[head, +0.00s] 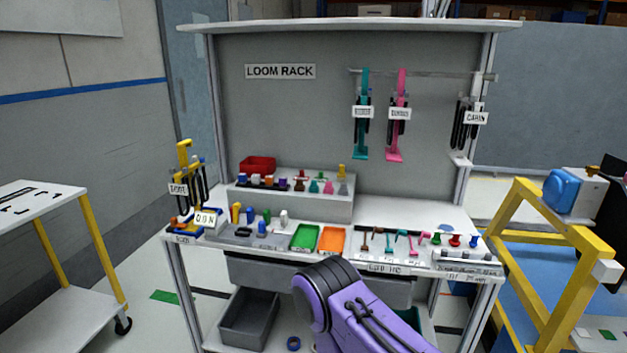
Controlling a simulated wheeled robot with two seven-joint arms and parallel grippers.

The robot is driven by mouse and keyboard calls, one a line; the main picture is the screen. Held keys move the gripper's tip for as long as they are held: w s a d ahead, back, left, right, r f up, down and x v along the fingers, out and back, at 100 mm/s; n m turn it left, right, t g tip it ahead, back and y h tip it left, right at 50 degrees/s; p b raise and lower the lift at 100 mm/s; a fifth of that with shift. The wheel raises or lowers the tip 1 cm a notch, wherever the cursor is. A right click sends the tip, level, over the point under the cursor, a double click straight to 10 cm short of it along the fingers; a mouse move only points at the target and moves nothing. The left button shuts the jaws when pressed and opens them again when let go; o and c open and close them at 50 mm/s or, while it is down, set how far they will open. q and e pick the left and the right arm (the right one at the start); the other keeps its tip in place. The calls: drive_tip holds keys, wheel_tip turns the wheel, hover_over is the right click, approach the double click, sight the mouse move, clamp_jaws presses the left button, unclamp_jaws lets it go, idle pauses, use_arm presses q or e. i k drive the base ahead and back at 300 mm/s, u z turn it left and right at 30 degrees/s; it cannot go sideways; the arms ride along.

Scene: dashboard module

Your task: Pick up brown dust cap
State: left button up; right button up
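A small brown piece (365,240) is on the bench top (215,232), right of the orange tray, at the left end of a row with teal and pink pieces. Another small dark-brown piece (299,186) is on the grey riser (300,208). Both are too small to tell which is the dust cap. A purple and black link of my arm rises at the bottom centre, in front of the bench. Neither gripper is in view.
A green tray (305,237) and an orange tray (332,240) lie mid-bench. A red bin (257,164) stands on the riser. Teal (361,135) and pink (397,135) looms hang from the rail. A yellow frame (560,240) stands right, a cart (40,200) left.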

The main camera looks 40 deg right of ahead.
sight(299, 187)
drive_tip(key=z, duration=0.7)
drive_tip(key=i, duration=0.65)
drive_tip(key=z, duration=0.75)
